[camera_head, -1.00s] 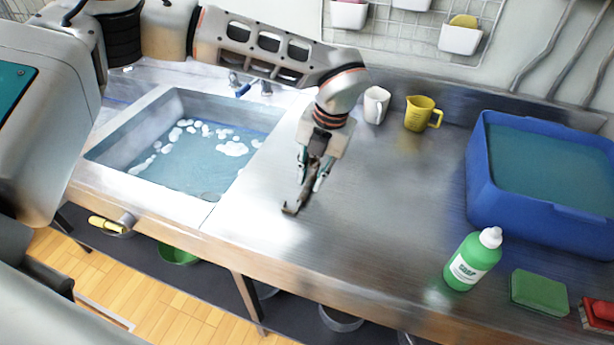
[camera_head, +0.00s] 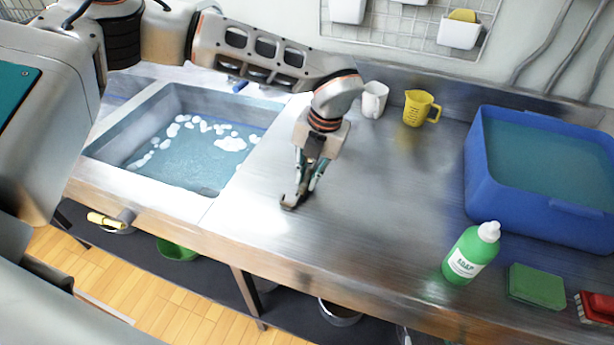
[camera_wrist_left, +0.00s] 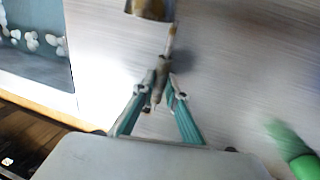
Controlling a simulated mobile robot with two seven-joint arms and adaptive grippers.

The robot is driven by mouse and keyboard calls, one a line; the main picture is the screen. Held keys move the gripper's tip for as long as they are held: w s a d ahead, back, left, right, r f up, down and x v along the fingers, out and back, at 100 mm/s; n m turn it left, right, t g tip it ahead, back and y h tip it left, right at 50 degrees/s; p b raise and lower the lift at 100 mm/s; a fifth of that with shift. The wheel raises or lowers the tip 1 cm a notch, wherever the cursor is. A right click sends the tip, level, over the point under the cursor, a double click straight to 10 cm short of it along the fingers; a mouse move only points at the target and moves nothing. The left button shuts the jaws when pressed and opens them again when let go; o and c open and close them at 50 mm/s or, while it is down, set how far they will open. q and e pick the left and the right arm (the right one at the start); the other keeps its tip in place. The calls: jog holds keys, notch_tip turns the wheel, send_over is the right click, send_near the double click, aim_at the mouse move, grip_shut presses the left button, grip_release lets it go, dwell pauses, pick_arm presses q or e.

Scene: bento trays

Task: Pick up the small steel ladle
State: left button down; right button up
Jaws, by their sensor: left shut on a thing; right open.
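The small steel ladle (camera_head: 291,201) is in my left gripper (camera_head: 308,172), over the steel counter just right of the sink. The left gripper (camera_wrist_left: 161,94) is shut on the slim shaft. I cannot tell clearly whether the ladle touches the counter. My right gripper is in neither view.
A sink (camera_head: 150,105) with foamy water lies to the left. A white mug (camera_head: 374,100) and a yellow jug (camera_head: 419,108) stand behind. A blue water tub (camera_head: 478,190), green soap bottle (camera_head: 470,254) and green sponge (camera_head: 537,287) are at the right. The middle counter is clear.

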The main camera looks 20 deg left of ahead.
aim_at(307, 180)
pick_arm(q)
notch_tip(307, 180, up, 20)
jog(key=shift+f, duration=0.25)
dwell(0.4)
